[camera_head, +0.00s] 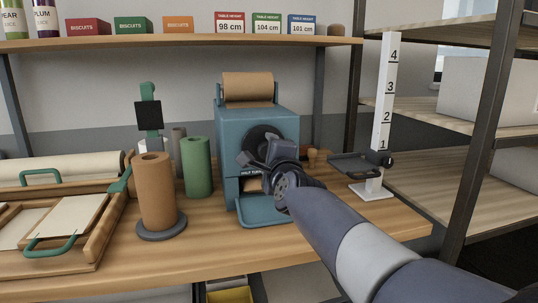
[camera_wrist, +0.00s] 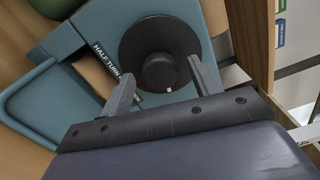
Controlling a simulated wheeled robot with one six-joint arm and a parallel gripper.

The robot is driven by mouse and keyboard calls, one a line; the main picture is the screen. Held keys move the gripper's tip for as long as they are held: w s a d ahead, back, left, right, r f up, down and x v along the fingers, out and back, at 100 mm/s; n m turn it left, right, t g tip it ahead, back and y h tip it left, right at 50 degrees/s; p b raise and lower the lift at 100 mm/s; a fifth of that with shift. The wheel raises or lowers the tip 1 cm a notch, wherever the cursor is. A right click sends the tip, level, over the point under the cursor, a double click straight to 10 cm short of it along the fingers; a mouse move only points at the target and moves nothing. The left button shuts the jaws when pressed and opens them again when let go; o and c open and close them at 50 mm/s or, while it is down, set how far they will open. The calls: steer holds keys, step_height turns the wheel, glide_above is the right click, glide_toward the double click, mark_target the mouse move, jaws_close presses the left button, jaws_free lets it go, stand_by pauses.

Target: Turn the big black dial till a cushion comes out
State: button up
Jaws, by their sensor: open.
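The big black dial (camera_head: 258,132) is on the front of a blue machine (camera_head: 228,125) with a roll of brown paper on top. In the wrist view the dial (camera_wrist: 140,32) is a round black disc with a raised hub and a small white mark on the hub's lower edge. My gripper (camera_wrist: 160,75) is open, with one finger on each side of the hub's lower part; I cannot tell whether they touch it. In the head view my gripper (camera_head: 256,160) covers the dial's lower part. A "HALF TURN" label (camera_wrist: 110,62) is beside the dial. Brown material (camera_head: 252,185) shows in the opening below.
A blue tray (camera_head: 262,217) juts out at the machine's foot. A brown roll (camera_head: 156,190) and a green roll (camera_head: 197,167) stand to the left. A white numbered post (camera_head: 387,90) stands to the right. The table front is clear.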

steer(key=p+v, duration=0.1)
steer(key=v, duration=1)
steer(key=shift+r, duration=0.1)
